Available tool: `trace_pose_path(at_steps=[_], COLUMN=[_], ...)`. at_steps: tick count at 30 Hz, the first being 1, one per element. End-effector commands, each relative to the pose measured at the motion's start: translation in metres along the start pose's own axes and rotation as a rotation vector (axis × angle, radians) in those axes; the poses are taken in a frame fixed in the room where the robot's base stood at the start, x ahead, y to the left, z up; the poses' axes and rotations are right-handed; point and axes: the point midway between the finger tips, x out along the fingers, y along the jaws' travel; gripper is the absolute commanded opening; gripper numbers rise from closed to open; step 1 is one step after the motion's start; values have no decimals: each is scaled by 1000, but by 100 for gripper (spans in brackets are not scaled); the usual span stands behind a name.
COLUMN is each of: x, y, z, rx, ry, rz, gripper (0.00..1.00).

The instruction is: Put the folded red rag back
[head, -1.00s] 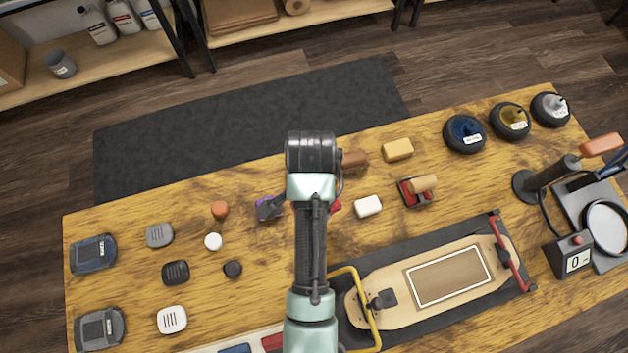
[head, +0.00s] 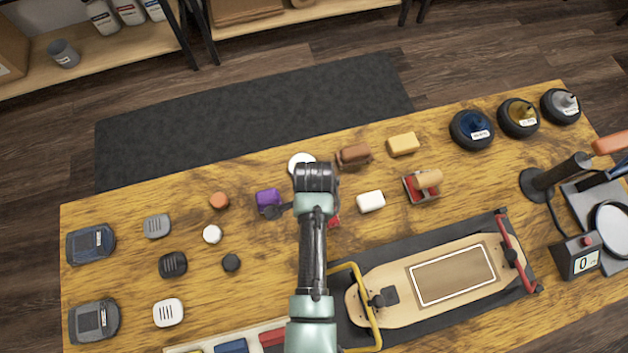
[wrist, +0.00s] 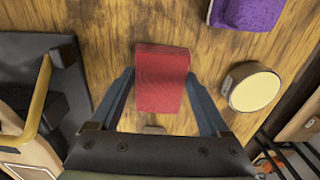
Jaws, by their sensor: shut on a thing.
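The folded red rag (wrist: 162,82) lies between the two fingers of my gripper (wrist: 160,76) in the wrist view. The fingers press on its left and right sides, so my gripper is shut on it. In the head view only a small red part of the rag (head: 334,221) shows beside my wrist; my arm hides the rest. I cannot tell whether the rag touches the table or is slightly raised. A pale tray (head: 180,350) at the table's front edge holds yellow, blue and red pieces, partly cut off and hidden by my arm.
A purple block-like thing (head: 268,198), a white block (head: 371,201), a round white thing (head: 301,160) and a red-based tool (head: 421,186) lie close around my gripper. A skateboard deck (head: 390,300) with a yellow clamp (head: 366,300) is at the front right. Small pucks stand left.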

Motion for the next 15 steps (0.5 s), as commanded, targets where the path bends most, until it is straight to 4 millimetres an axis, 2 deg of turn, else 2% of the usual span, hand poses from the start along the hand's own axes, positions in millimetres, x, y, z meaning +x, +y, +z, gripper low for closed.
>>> trace_pose_path(at_steps=[11,12,14,15], x=[5,3,3,3], y=[0,0,0,0], z=[0,0,0,0], rx=[0,0,0,0], ry=[1,1,1,1], rz=[-1,-2,-1,-1], gripper=[35,87,98,100])
